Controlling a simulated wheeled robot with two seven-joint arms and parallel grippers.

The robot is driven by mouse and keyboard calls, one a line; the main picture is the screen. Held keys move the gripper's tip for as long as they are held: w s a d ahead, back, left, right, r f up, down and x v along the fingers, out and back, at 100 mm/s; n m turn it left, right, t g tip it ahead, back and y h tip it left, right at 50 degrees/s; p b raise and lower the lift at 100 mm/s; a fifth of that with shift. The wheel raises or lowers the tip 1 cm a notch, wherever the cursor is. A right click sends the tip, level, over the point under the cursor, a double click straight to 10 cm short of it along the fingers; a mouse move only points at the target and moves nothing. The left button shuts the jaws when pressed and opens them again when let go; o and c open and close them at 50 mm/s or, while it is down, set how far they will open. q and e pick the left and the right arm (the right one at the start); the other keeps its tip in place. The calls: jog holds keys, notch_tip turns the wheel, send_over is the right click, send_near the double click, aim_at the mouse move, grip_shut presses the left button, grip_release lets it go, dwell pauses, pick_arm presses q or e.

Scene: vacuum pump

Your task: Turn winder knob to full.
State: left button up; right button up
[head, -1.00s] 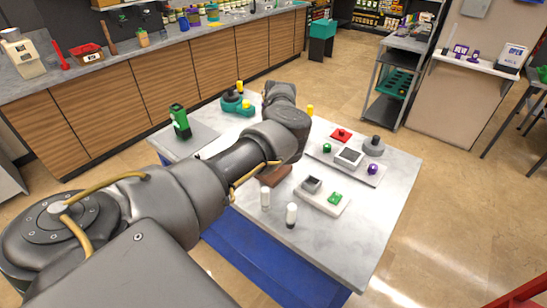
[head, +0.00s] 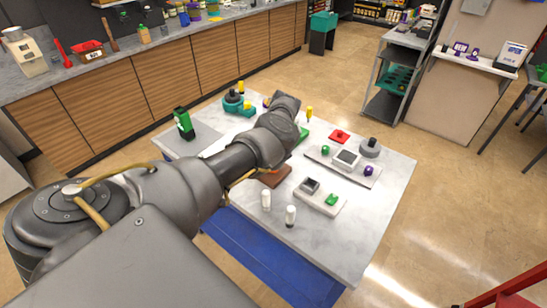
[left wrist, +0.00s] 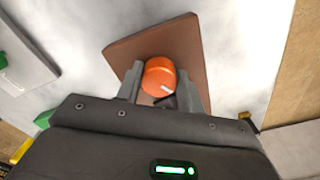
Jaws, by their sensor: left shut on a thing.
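An orange round knob (left wrist: 160,72) with a short white mark stands on a brown plate (left wrist: 178,40) in the left wrist view. I take it to be the winder knob. My left gripper (left wrist: 158,88) has one finger on each side of the knob and is shut on it. The white mark points toward the lower left and upper right of that view. In the head view my left arm hides the knob and the fingertips, and only part of the brown plate (head: 276,177) shows. My right gripper is in neither view.
On the pale table (head: 345,245), a grey tray (head: 348,172) with coloured knobs and a white block (head: 322,203) lie right of my arm. A green item (head: 183,123) and a teal device (head: 238,105) are behind.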

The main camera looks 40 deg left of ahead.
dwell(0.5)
pick_arm(q)
jog(key=o, duration=1)
